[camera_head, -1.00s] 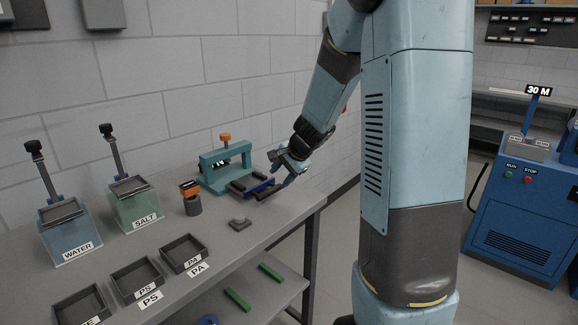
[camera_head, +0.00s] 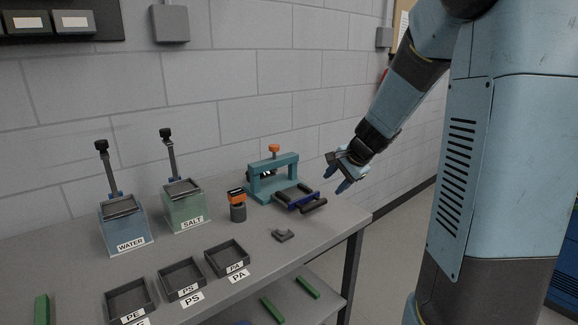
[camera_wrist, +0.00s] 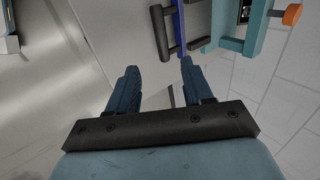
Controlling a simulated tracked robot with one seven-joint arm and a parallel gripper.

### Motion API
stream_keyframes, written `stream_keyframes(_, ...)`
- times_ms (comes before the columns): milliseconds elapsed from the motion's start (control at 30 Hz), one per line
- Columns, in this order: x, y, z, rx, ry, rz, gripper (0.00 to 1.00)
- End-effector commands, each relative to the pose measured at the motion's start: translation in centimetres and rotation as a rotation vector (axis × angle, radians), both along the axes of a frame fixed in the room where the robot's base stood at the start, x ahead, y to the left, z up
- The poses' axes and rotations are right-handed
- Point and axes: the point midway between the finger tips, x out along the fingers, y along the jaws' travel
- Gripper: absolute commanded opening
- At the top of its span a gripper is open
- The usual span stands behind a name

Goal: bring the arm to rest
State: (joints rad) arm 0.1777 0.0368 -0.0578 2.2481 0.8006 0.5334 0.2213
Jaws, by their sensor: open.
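My gripper (camera_head: 338,179) is open and empty in the head view, in the air beyond the right end of the bench (camera_head: 65,272) and right of the teal press (camera_head: 264,188). My arm reaches down to it from the upper right. In the wrist view my gripper (camera_wrist: 158,78) shows two blue fingers spread apart with nothing between them. The press with its blue bar (camera_wrist: 180,28) and dark handles lies beyond the fingertips, apart from them.
On the bench stand the WATER tank (camera_head: 125,228), the SALT tank (camera_head: 184,207), an orange-topped dark cylinder (camera_head: 238,207), a small grey piece (camera_head: 284,236) and trays PE (camera_head: 130,303), PS (camera_head: 181,281) and PA (camera_head: 227,260). Green bars lie on the lower shelf. Open floor is to the right.

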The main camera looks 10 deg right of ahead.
Motion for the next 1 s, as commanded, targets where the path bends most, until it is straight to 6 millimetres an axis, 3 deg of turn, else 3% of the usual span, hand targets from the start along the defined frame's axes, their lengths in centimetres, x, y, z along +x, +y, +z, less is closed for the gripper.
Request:
stream_keyframes(167, -1.6, 1.0, 1.6, -0.035, -0.018, 0.070, 0.51)
stream_keyframes(267, -3.7, 2.2, 3.3, -0.079, -0.037, 0.153, 0.51)
stream_keyframes(600, -12.5, 5.2, 8.0, -0.290, -0.091, 0.466, 0.51)
stream_keyframes(1000, -22.9, 5.7, 10.5, -0.585, -0.120, 0.766, 0.51)
